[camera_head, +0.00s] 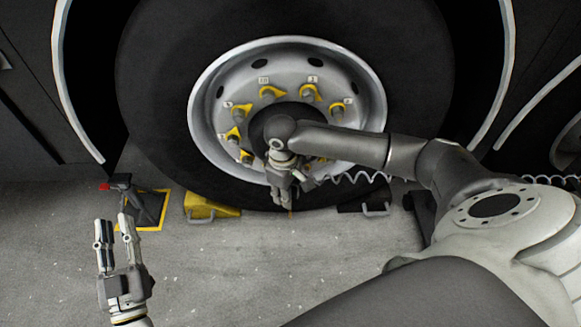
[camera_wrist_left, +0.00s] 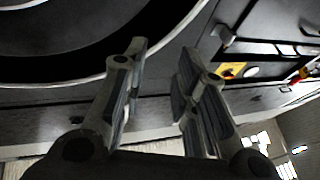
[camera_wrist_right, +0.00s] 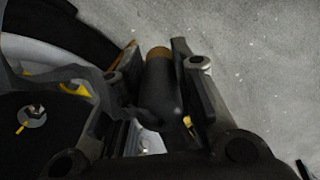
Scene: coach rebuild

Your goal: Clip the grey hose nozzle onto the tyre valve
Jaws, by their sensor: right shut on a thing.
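My right gripper (camera_head: 283,200) hangs in front of the lower part of the wheel rim (camera_head: 200,120), pointing down. It is shut on the dark grey hose nozzle (camera_wrist_right: 161,90), whose brass-coloured tip points away from the wrist between the fingers. A coiled grey hose (camera_head: 350,178) runs off to the right from near this gripper. I cannot make out the tyre valve; the right arm covers the hub and part of the lower rim. My left gripper (camera_head: 112,232) is open and empty above the floor at the lower left. Its spread fingers also show in the left wrist view (camera_wrist_left: 163,60).
The large black tyre (camera_head: 150,80) fills the back. Yellow pointers (camera_head: 270,93) sit on the wheel nuts. A yellow chock (camera_head: 205,206) and a black chock (camera_head: 360,204) stand at the tyre's foot. A dark tool (camera_head: 124,185) stands by a yellow-edged mat (camera_head: 153,226). The middle floor is clear.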

